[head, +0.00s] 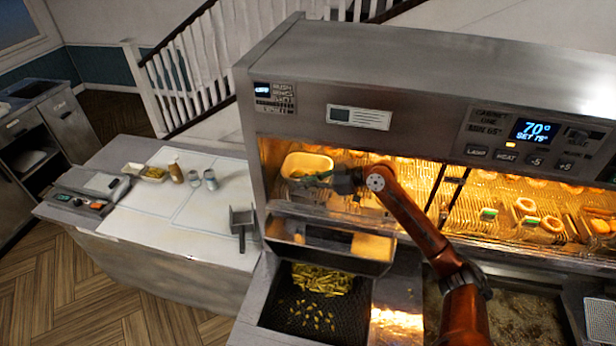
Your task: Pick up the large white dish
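A large pale dish (293,161), tinted yellow by the warm light, sits inside the lit warming cabinet at its left end. It looks like the large white dish. My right gripper (318,178) reaches into the cabinet from the right, with its fingers in front of the dish's near right side. The fingers overlap the dish in the picture and hide part of it. I cannot tell whether they touch it or are closed on its rim. My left gripper is not in view.
The cabinet's metal hood (400,75) hangs above the opening. Below are a basket of fries (322,279) and a fryer (530,315).

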